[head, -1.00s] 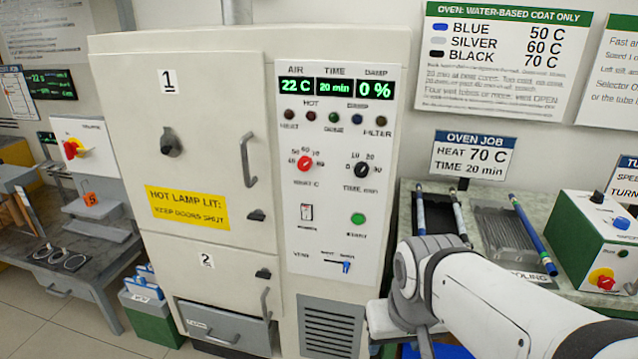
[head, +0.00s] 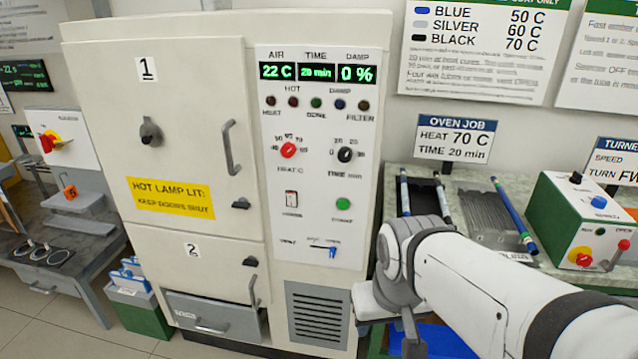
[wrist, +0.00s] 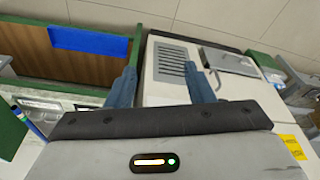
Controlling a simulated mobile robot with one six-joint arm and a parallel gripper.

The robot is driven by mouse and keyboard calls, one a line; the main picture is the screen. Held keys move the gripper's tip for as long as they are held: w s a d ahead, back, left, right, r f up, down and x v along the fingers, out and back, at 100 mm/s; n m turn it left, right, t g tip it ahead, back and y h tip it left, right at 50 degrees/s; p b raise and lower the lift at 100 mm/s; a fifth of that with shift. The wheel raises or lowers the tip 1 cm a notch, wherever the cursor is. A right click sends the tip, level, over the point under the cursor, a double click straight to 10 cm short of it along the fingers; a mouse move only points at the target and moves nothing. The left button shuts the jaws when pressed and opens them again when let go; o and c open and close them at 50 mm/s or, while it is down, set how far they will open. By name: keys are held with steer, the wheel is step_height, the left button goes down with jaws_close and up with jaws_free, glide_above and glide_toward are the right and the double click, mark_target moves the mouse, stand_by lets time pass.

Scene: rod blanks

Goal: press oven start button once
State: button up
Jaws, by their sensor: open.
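The oven (head: 215,85) is a tall cream cabinet with a control panel on its right side. The green round start button (head: 343,204) is low on that panel, under the black time knob (head: 345,154); nothing covers it. The display (head: 316,72) reads 22 C, 20 min and 0 %. In the wrist view my gripper (wrist: 161,86) is open and empty, its two blue fingers apart. The oven's vent grille (wrist: 175,62) shows beyond them; the start button does not show there. In the head view my arm is right of the panel, its fingers not clearly visible.
A red heat knob (head: 289,150), a power switch (head: 291,198) and a blue vent slider (head: 332,252) surround the button. The lamps look dark. Right of the oven, a bench holds rods (head: 517,215) and a green-sided control box (head: 580,220). Space before the panel is clear.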

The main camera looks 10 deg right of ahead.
jaws_close()
stand_by(0.3)
stand_by(1.1)
